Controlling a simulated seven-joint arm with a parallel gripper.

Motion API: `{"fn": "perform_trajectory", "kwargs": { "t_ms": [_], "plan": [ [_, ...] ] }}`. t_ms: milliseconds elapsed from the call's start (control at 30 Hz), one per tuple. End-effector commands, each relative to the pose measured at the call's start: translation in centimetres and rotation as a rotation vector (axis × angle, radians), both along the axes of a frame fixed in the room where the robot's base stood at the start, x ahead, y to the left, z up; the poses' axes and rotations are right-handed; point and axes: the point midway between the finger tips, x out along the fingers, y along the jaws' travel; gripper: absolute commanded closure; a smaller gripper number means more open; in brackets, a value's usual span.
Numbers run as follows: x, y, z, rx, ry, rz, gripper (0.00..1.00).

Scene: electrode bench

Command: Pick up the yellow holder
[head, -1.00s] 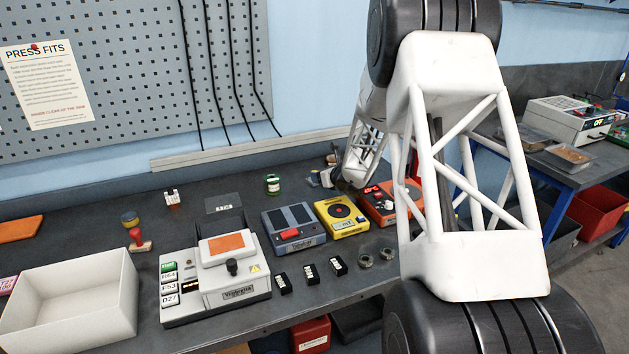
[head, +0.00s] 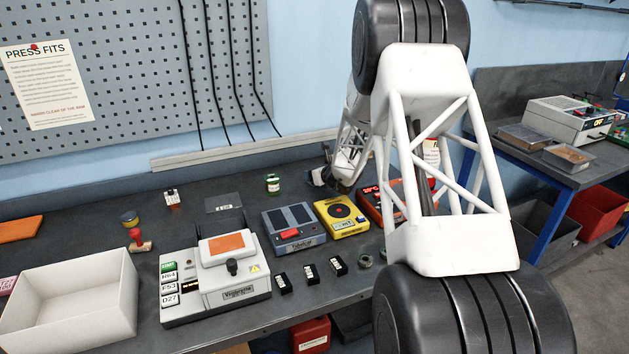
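A yellow box-shaped unit (head: 351,229), the largest yellow thing I see and likely the yellow holder, sits on the dark bench. It has a black disc with a red centre on top and a label on its front. It stands between a blue-grey unit (head: 293,238) and an orange-red unit (head: 371,205).
My arm hides part of the orange-red unit and the bench's right side. Small black blocks (head: 311,274) lie in front. A white machine (head: 221,289) and a white bin (head: 77,310) stand left.

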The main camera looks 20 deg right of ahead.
Motion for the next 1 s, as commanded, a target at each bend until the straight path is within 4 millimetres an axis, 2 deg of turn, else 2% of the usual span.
{"fn": "perform_trajectory", "kwargs": {
  "t_ms": [500,867,1000],
  "plan": [
    [0.00,-0.01,0.01,0.000,0.000,0.000,0.44],
    [0.00,-0.01,0.01,0.000,0.000,0.000,1.00],
    [0.02,-0.02,0.08,0.000,-0.001,0.000,1.00]
  ]
}}
